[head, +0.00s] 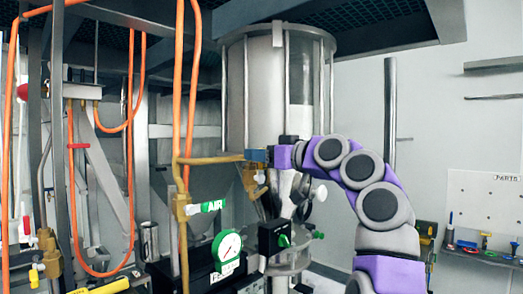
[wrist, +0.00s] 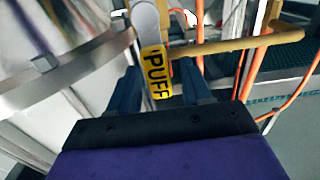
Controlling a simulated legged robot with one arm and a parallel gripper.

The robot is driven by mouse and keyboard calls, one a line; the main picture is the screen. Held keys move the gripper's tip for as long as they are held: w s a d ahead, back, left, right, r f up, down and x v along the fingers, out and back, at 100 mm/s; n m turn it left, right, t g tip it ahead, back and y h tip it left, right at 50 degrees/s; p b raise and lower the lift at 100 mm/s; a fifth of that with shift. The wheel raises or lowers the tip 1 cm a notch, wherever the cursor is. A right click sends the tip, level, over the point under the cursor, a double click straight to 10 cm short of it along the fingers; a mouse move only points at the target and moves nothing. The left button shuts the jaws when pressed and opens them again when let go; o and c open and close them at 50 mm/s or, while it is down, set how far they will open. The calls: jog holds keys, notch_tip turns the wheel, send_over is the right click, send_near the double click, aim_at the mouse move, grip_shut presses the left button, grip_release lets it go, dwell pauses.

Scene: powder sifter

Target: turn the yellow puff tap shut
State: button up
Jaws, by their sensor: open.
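The yellow puff tap handle (wrist: 155,72), lettered PUFF in black, shows in the wrist view with a grey-white part above it. My gripper (wrist: 160,66) has its two dark blue fingers apart, one on each side of the yellow handle. I cannot tell whether either finger touches it. In the head view my gripper (head: 258,156) is at the right end of a brass pipe (head: 212,158), in front of the metal hopper. The yellow handle cannot be made out there.
A green AIR tap (head: 207,207) and a green-rimmed gauge (head: 227,247) sit below left of my gripper. Orange hoses (head: 180,90) hang at left. The cylindrical hopper (head: 258,90) stands behind. A tool board (head: 485,215) is on the right wall.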

jog(key=shift+w, duration=0.1)
jog(key=shift+c, duration=0.2)
grip_shut()
dwell(0.5)
